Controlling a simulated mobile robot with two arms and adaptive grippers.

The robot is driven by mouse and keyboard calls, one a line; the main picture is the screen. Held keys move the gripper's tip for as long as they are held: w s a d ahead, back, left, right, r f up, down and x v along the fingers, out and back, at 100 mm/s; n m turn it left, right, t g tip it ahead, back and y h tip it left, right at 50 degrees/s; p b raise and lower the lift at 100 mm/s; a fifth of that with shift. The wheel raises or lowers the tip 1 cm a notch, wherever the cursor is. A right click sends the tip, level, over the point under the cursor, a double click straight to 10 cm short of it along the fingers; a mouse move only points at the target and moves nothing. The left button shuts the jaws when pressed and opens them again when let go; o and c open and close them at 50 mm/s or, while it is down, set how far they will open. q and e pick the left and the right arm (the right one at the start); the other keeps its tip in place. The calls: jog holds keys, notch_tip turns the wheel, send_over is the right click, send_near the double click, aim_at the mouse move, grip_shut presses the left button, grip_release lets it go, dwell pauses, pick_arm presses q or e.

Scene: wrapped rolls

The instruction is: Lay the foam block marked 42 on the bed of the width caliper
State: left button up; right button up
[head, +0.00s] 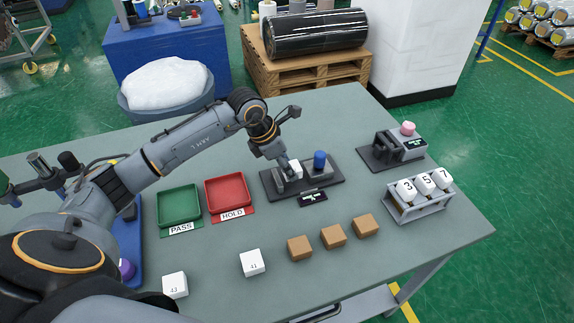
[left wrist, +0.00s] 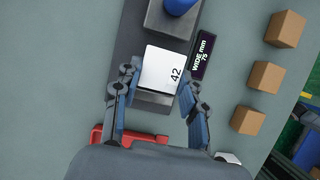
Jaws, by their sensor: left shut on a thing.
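The white foam block marked 42 (left wrist: 163,68) is between the fingers of my left gripper (left wrist: 158,84), which is shut on it. In the head view the block (head: 296,169) is at the width caliper (head: 333,180), between its grey jaw and the blue-knobbed part (head: 320,162). In the left wrist view the block looks squared to the caliper's length. I cannot tell whether its underside touches the bed. The caliper's display (left wrist: 202,55) reads WIDE mm 75. My right gripper is not in view.
Two white blocks (head: 252,263) (head: 175,285) and three brown blocks (head: 333,236) lie along the front. A green PASS tray (head: 179,205) and red HOLD tray (head: 228,198) stand left of the caliper.

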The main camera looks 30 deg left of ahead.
pick_arm(q)
jog(key=shift+f, duration=0.1)
jog(key=shift+f+b, duration=1.25)
jog(key=shift+f, duration=0.05)
jog(key=o, duration=1)
jog(key=v, duration=1.2)
